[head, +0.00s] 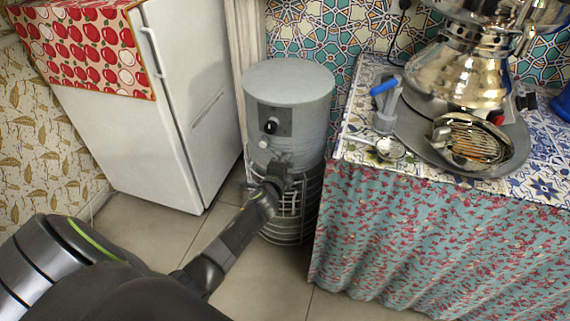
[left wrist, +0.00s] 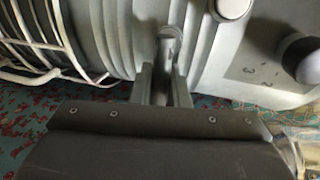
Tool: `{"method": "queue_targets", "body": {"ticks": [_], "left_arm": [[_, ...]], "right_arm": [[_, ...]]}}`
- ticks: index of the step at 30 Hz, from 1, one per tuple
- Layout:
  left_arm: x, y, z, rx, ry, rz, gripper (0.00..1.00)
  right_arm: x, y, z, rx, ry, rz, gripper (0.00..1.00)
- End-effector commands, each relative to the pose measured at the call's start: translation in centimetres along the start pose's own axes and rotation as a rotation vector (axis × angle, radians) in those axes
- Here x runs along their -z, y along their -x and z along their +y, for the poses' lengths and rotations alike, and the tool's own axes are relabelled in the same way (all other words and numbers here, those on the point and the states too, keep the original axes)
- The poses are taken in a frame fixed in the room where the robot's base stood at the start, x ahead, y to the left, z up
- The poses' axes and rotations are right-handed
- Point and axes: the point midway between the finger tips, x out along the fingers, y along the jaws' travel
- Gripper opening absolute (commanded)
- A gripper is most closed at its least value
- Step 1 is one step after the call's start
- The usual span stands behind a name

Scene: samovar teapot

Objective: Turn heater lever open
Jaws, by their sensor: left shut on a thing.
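The heater (head: 290,85) is a grey upright cylinder between the fridge and the counter. It has a black knob (head: 270,126) and a small white button on its front. My left gripper (head: 275,176) reaches the heater's front, below the knob. In the left wrist view my left gripper (left wrist: 166,82) is shut on the heater lever (left wrist: 169,34), a short grey piece with a rounded end standing out from the ribbed body. The fingers cover part of the lever. The black knob also shows in the left wrist view (left wrist: 302,60). My right gripper is not in view.
A white wire guard (left wrist: 30,45) surrounds the heater's lower part. A white fridge (head: 185,95) stands left. A counter with a floral cloth (head: 430,235) stands close on the right, bearing a samovar (head: 460,75) on a tray. The tiled floor in front is free.

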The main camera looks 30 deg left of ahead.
Motion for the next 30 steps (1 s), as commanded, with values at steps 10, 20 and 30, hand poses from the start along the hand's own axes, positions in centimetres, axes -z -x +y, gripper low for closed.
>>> {"method": "queue_targets", "body": {"ticks": [10,20,30], "left_arm": [[0.0,0.0,0.1,-0.001,0.001,0.000,0.34],[0.0,1.2,-0.1,-0.001,0.001,0.000,0.34],[0.0,6.5,-0.1,-0.002,0.002,-0.001,0.34]], "right_arm": [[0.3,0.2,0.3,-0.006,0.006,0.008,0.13],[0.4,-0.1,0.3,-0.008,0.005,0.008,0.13],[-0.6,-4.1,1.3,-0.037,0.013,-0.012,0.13]]}}
